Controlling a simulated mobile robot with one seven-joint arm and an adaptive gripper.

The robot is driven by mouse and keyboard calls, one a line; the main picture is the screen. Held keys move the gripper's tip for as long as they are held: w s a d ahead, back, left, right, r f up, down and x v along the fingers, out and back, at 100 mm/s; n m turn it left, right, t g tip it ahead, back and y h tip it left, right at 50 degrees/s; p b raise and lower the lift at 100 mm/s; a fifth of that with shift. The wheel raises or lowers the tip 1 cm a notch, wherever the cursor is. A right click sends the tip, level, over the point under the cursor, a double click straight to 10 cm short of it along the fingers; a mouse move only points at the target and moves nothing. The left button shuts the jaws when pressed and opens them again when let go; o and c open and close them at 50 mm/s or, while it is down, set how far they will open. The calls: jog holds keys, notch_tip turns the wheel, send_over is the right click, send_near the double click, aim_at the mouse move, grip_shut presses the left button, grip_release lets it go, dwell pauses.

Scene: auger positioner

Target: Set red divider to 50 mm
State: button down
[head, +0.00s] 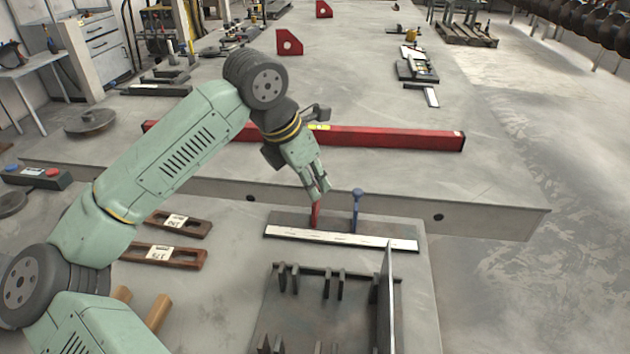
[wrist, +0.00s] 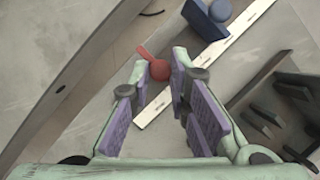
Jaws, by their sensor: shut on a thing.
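The red divider (head: 315,215) stands upright behind the white scale strip (head: 345,239), on the left part of the positioner. My gripper (head: 319,192) reaches down to its top from behind and left. In the wrist view, my gripper (wrist: 161,66) is shut on the red divider (wrist: 158,70), with its round red knob between the fingertips. The blue divider (head: 356,213) stands to the right of the red one, apart from my gripper. It also shows in the wrist view (wrist: 203,20) beyond the fingers. The strip's marks are too small to read.
A long grey steel beam (head: 480,222) runs just behind the strip. A red beam (head: 390,137) lies farther back. A dark rack with upright prongs (head: 328,286) and a tall thin plate (head: 386,300) stand in front. Two wooden levels (head: 163,256) lie left.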

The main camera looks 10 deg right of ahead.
jog(key=a, duration=0.1)
jog(key=w+a, duration=0.1)
jog(key=a+b, duration=0.1)
jog(key=a, duration=0.1)
jog(key=shift+w+a, duration=0.1)
jog(key=shift+w, duration=0.25)
jog(key=c, duration=1.5)
grip_release()
jog(key=v, duration=1.2)
jog(key=shift+s, duration=0.1)
jog(key=shift+f, duration=0.1)
